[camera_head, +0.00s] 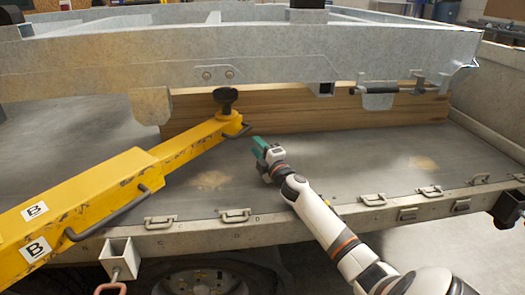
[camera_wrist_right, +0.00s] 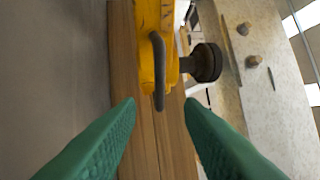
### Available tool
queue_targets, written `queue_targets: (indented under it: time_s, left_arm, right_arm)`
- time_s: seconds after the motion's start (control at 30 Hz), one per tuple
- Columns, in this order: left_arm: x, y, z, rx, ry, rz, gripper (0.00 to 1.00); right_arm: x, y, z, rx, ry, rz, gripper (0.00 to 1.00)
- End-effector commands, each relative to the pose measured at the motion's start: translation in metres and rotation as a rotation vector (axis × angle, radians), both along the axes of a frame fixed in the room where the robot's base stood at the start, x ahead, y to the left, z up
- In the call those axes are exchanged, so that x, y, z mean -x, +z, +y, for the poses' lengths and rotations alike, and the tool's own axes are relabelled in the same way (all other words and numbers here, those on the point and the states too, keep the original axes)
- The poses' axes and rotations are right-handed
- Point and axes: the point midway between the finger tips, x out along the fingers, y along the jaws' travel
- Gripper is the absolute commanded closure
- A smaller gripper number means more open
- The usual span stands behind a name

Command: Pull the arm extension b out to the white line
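The yellow arm extension b (camera_head: 185,145) runs from the lower left toward the trailer frame, with white "B" labels on its wider outer part. A dark knob stands upright on its far end, and a dark bar handle (camera_head: 240,131) sits at that end. The handle also shows in the right wrist view (camera_wrist_right: 158,72), ahead of and roughly between the fingertips. My right gripper (camera_head: 259,147), with green fingers, is open and empty, just to the right of the arm end. I cannot see a white line on the arm. My left gripper is not in view.
The grey metal trailer frame (camera_head: 250,55) spans above, with wooden beams (camera_head: 310,110) behind and below it. The flat metal bed (camera_head: 320,155) is mostly clear. Several latches line its front edge, and a wheel (camera_head: 205,280) is below.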

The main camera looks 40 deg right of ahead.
Motion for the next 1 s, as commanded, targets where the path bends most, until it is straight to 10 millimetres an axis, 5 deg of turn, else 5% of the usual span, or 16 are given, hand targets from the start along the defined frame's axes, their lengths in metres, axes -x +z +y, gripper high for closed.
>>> queue_targets:
  time_s: [0.3, 1.0]
  left_arm:
    - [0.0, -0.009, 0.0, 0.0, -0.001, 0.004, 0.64]
    - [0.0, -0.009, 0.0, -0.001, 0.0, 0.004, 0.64]
  right_arm:
    - [0.024, -0.004, 0.004, -0.001, -0.001, -0.001, 0.66]
    - [0.024, -0.004, 0.004, -0.001, -0.001, 0.0, 0.66]
